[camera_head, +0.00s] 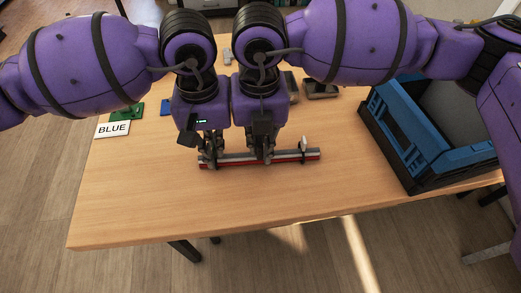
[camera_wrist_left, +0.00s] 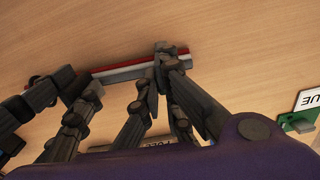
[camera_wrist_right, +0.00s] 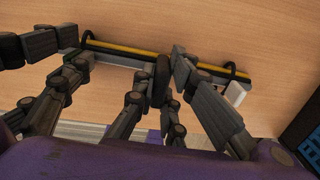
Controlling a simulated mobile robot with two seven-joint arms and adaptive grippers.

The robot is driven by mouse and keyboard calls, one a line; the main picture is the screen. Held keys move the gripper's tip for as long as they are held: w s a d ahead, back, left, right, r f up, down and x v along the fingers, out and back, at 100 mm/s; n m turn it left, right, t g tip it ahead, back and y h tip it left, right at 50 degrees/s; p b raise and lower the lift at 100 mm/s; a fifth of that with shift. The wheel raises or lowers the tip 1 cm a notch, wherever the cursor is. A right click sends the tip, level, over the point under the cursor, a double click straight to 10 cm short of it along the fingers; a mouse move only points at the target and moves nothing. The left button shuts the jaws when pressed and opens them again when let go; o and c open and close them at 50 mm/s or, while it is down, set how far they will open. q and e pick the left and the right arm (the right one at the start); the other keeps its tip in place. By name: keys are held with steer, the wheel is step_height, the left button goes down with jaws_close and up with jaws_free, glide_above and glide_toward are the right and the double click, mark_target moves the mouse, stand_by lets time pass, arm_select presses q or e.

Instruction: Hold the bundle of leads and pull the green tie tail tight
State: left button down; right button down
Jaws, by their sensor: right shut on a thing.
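The bundle of leads (camera_head: 290,155) lies left to right above or on the table, showing red and pale grey leads. A yellow lead (camera_wrist_right: 122,48) shows in the right wrist view. My right gripper (camera_head: 268,158) is shut on the middle of the bundle. My left gripper (camera_head: 208,162) has its fingertips at the bundle's left end; whether they grip it is unclear. A small white piece (camera_head: 303,144) stands up near the bundle's right end, and it also shows in the right wrist view (camera_wrist_right: 235,93).
A blue and black crate (camera_head: 425,150) stands at the right of the table (camera_head: 150,205). A BLUE label card (camera_head: 112,129) and a green block (camera_head: 127,111) lie at the left. Grey-topped objects (camera_head: 321,90) sit behind my arms. The table front is clear.

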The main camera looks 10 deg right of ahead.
arm_select(q)
steer(key=shift+a+r, duration=0.1)
steer(key=shift+a, duration=0.05)
arm_select(e)
steer(key=shift+d, duration=0.15)
stand_by(0.4)
arm_select(q)
steer(key=shift+r, duration=1.3)
steer(key=c, duration=1.9)
jaws_free()
steer(key=shift+o, duration=0.2)
step_height(320, 180, up, 12)
arm_select(e)
steer(key=c, duration=1.7)
jaws_free()
